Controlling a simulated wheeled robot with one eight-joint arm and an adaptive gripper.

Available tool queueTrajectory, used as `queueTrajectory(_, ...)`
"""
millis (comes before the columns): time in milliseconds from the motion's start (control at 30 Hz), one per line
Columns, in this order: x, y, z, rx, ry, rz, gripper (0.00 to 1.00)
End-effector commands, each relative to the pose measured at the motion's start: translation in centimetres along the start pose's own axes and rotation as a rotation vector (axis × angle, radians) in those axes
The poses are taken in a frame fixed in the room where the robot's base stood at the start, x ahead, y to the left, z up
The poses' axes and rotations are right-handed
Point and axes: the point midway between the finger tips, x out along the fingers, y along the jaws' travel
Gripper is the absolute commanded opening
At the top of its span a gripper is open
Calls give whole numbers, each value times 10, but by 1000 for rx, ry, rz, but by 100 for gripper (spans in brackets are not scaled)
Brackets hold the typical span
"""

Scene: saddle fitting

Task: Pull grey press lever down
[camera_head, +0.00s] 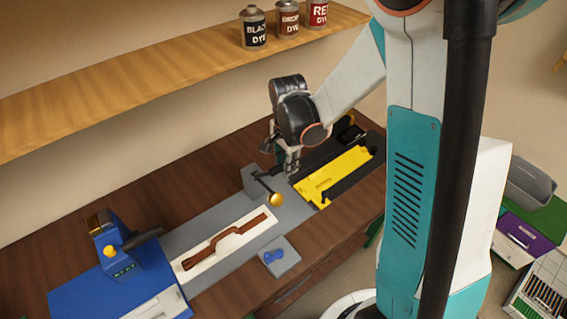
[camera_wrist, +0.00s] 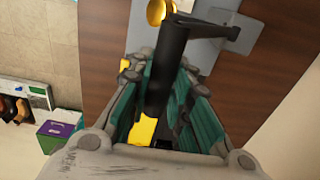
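The grey press (camera_head: 250,181) stands at the middle of the bench, with a thin dark lever (camera_head: 264,188) ending in a gold knob (camera_head: 275,200). My gripper (camera_head: 291,166) points down just behind and right of the knob. In the wrist view my gripper (camera_wrist: 160,78) is open, with teal-lined fingers apart. A thick black bar (camera_wrist: 165,75) shows between them.
A yellow fixture (camera_head: 335,173) with black parts is right of my gripper. A blue press (camera_head: 118,250) stands at left. A brown strap (camera_head: 225,241) lies on a white plate, and a blue piece (camera_head: 273,255) on a grey pad. Dye cans (camera_head: 254,28) stand on the shelf above.

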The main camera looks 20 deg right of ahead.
Motion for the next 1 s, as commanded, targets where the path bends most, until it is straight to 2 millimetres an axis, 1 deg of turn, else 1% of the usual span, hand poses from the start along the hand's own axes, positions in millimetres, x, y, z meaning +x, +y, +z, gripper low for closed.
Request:
queueTrajectory(267, 2, 1, 0, 0, 0, 0, 5)
queueTrajectory(500, 11, 10, 0, 0, 0, 0, 5)
queueTrajectory(833, 11, 12, 0, 0, 0, 0, 5)
queueTrajectory(1000, 16, 16, 0, 0, 0, 0, 5)
